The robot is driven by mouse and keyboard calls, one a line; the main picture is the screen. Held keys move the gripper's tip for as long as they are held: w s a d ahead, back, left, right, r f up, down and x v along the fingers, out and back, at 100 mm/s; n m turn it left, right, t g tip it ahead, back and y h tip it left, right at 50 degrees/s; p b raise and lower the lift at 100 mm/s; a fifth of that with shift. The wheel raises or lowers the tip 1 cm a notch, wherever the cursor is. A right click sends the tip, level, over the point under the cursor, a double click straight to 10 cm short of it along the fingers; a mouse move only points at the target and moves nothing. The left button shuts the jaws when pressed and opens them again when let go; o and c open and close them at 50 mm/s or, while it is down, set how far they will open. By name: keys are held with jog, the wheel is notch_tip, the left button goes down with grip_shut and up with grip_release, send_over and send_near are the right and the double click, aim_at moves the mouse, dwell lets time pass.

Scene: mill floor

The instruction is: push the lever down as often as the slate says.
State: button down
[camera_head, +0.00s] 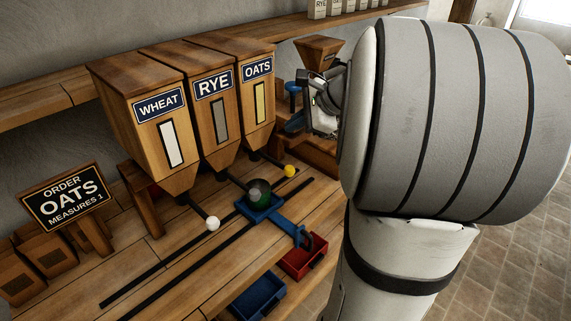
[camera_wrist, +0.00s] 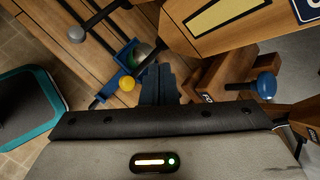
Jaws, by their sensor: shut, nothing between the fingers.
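The slate (camera_head: 66,197) reads "ORDER OATS MEASURES 1". The oats hopper (camera_head: 257,95) is the rightmost of three, and a lever with a yellow knob (camera_head: 290,171) sticks out below it. The yellow knob (camera_wrist: 127,84) also shows in the wrist view, just left of my fingers. My gripper (camera_wrist: 158,84) is shut and empty, with its dark fingers together. In the head view my wrist is right of the oats hopper, and my large grey arm link hides much of the right side. I cannot tell the height between fingertips and knob.
The wheat hopper (camera_head: 153,107) has a white knob (camera_head: 212,223); the rye hopper (camera_head: 210,108) stands between. A blue carriage (camera_head: 270,213) with a dark green bowl sits by the rails below rye. A red tray (camera_head: 303,257) and blue tray (camera_head: 258,298) are in front. A blue knob (camera_wrist: 266,84) stands right.

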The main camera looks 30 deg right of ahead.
aim_at(294, 169)
jog(key=shift+f, duration=0.2)
notch_tip(294, 169, down, 8)
jog(key=b, duration=0.7)
jog(key=shift+f, duration=0.25)
dwell(1.4)
jog(key=shift+f+b, duration=0.3)
jog(key=shift+f, duration=0.1)
